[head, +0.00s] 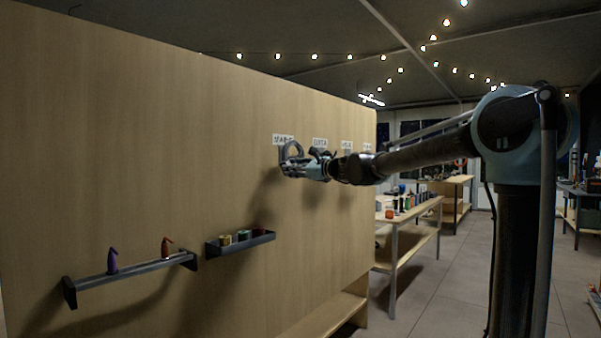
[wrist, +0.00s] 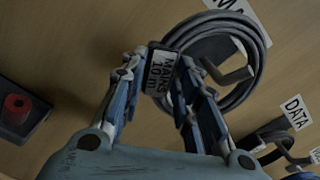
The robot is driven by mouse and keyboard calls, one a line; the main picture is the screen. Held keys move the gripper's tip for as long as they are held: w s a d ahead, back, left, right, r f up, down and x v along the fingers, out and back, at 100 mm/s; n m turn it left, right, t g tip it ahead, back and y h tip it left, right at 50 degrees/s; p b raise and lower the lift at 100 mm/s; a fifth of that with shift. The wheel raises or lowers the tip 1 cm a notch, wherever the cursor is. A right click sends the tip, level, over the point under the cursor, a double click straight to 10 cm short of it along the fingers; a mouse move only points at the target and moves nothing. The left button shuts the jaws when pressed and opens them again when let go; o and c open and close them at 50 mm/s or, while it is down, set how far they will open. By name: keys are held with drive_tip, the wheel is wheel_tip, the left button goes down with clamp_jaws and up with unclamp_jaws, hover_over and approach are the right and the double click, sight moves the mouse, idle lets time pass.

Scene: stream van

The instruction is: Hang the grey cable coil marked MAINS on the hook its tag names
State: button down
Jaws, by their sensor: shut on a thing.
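The grey cable coil (wrist: 258,66) is held by my gripper (wrist: 158,78) at its edge, where a black tag (wrist: 160,70) reads MAINS and 10 m. In the head view the coil (head: 293,148) stands upright above my gripper (head: 288,170), close to the wooden wall. A hook (wrist: 238,76) shows inside the coil's ring in the wrist view, below a partly covered white label (wrist: 243,12) starting with MA. I cannot tell whether the coil rests on the hook.
A DATA label (wrist: 294,112) with a hook and a dark coil (wrist: 270,148) is close by on the right. More labels (head: 347,145) follow along the wall (head: 130,150). Two small shelves (head: 130,278) (head: 240,244) stick out lower left. A table (head: 425,207) stands beyond the wall's end.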

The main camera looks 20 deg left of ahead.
drive_tip(key=shift+x, duration=1.1)
drive_tip(key=shift+f, duration=1.4)
drive_tip(key=c, duration=1.2)
unclamp_jaws()
drive_tip(key=shift+o, duration=0.2)
drive_tip(key=shift+d, duration=0.1)
drive_tip(key=v, duration=2)
drive_tip(key=shift+f, duration=0.15)
